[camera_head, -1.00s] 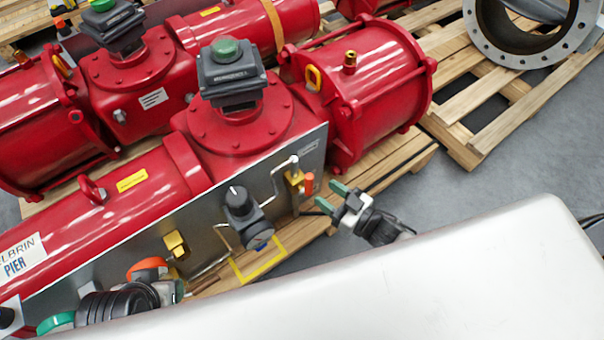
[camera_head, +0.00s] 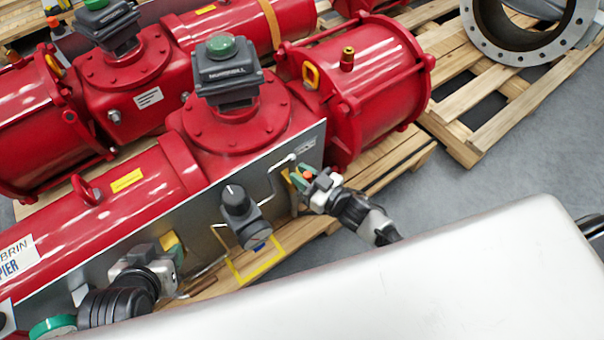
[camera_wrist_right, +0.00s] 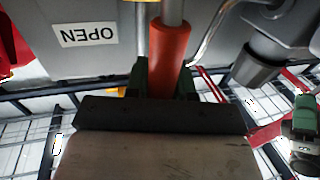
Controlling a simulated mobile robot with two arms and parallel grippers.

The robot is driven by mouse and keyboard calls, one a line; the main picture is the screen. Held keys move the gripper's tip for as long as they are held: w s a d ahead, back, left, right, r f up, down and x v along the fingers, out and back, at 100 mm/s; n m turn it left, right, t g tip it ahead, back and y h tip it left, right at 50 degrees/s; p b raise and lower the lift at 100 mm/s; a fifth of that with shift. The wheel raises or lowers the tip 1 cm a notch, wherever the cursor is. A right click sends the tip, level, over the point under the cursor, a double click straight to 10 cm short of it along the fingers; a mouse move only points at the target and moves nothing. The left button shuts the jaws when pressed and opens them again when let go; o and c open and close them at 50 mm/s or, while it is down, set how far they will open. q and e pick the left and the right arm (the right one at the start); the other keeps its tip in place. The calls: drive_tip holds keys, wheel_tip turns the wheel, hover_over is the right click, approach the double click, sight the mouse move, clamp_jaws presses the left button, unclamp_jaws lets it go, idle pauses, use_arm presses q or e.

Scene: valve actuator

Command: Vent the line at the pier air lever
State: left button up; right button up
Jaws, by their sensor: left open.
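The orange lever (camera_head: 308,174) is on a yellow valve at the right end of the grey panel (camera_head: 90,258) of the red actuator marked PIER. My right gripper (camera_head: 307,176) is at this lever and partly covers it. In the right wrist view the orange handle (camera_wrist_right: 169,58) lies between its two green fingers (camera_wrist_right: 168,80). Whether they press on it cannot be told. An upside-down OPEN plate (camera_wrist_right: 88,35) is beside it. My left gripper (camera_head: 165,255) is open in front of the panel's left part, by another yellow fitting (camera_head: 171,241); its fingertips are largely hidden.
A dark regulator knob (camera_head: 236,200) stands out between the grippers, with bent metal tubes beside it. A yellow frame (camera_head: 257,260) is below. Another red actuator (camera_head: 45,130) stands behind. A pale surface (camera_head: 380,290) covers the lower foreground.

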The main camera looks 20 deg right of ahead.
clamp_jaws()
drive_tip(key=shift+d, duration=0.1)
